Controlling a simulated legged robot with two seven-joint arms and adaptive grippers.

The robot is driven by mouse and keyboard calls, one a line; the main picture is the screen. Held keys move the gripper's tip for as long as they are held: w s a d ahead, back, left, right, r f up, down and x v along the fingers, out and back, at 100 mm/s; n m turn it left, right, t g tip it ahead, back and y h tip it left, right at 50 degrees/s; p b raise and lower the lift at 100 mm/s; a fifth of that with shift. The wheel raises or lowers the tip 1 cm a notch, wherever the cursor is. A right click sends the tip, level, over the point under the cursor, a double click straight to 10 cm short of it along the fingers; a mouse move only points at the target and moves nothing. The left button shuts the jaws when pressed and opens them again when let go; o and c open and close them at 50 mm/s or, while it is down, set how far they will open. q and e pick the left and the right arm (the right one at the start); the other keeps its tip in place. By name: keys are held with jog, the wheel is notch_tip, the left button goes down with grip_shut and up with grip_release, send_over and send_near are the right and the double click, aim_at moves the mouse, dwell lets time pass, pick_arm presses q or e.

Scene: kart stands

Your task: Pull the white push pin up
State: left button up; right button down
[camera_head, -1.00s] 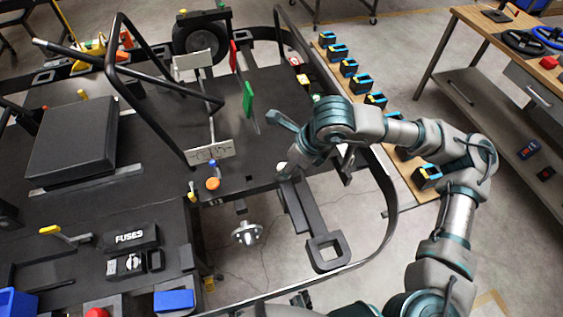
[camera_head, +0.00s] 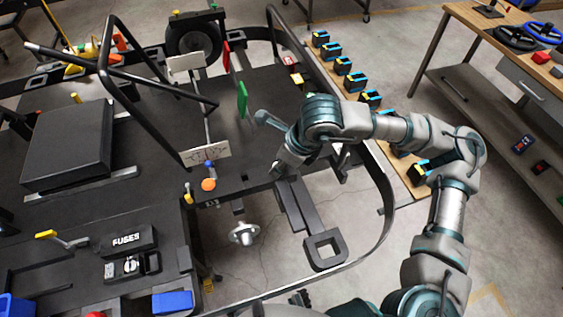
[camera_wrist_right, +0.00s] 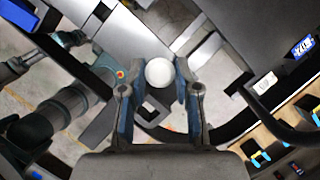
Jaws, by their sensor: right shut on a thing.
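The white push pin (camera_wrist_right: 159,72) shows in the right wrist view as a round white head between the two fingers. My right gripper (camera_wrist_right: 158,80) is shut on it, with a finger against each side. In the head view my right gripper (camera_head: 279,170) points down at the right edge of the black kart deck, by the dark bracket arm below it. There the pin is hidden by the gripper, and I cannot tell how high it stands. My left gripper is not clearly in view.
An orange knob (camera_head: 208,184) and a blue-topped pin (camera_head: 210,166) stand left of the gripper. A green plate (camera_head: 242,99) stands upright behind it. A curved black bumper tube (camera_head: 391,190) rings the right side. Open floor lies below the bracket.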

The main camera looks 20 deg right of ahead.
jog(key=shift+r, duration=0.55)
jog(key=c, duration=0.7)
grip_release()
jog(key=shift+w, duration=0.1)
jog(key=shift+c, duration=0.2)
jog(key=shift+d, duration=0.1)
jog(key=v, duration=1.1)
jog(key=shift+d+r, duration=0.25)
jog(key=shift+r, duration=0.1)
